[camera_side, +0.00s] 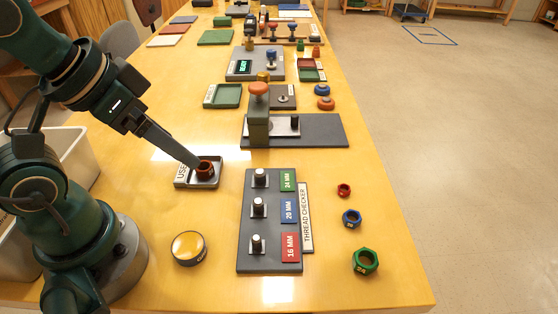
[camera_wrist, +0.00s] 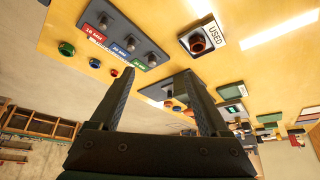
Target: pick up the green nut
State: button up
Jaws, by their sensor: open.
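The green nut (camera_side: 365,261) lies flat on the table near the front right edge, the largest in a row with a blue nut (camera_side: 352,218) and a small red nut (camera_side: 344,190). In the wrist view the green nut (camera_wrist: 66,48) is at upper left, outside the jaws. My gripper (camera_side: 193,160) is on the far left of the checker board, well away from the green nut. In the side view its tips overlap the USED tray. The wrist view shows my gripper (camera_wrist: 155,75) open, with nothing held between its fingers.
The thread checker board (camera_side: 269,258) with upright posts stands between my gripper and the nuts. The USED tray (camera_side: 183,184) holds a reddish-brown nut (camera_side: 206,169). A round yellow-topped tin (camera_side: 188,248) stands at front left. The table around the green nut is clear.

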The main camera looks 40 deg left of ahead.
jog(key=shift+o, duration=0.2)
jog(key=w+d+r+n, duration=0.1)
jog(key=w+d+r, duration=0.15)
jog(key=w, duration=0.35)
jog(key=w+d+r+n, duration=0.1)
jog(key=w+d+r, duration=0.1)
jog(key=w+r, duration=0.25)
jog(key=m+g, duration=0.3)
jog(key=m, duration=0.1)
send_near(366, 262)
jog(key=shift+a+f+h, duration=0.2)
jog(key=shift+f+h, duration=0.1)
jog(key=shift+f, duration=0.65)
jog(key=shift+t, duration=0.3)
jog(key=shift+x, duration=2.3)
grip_shut()
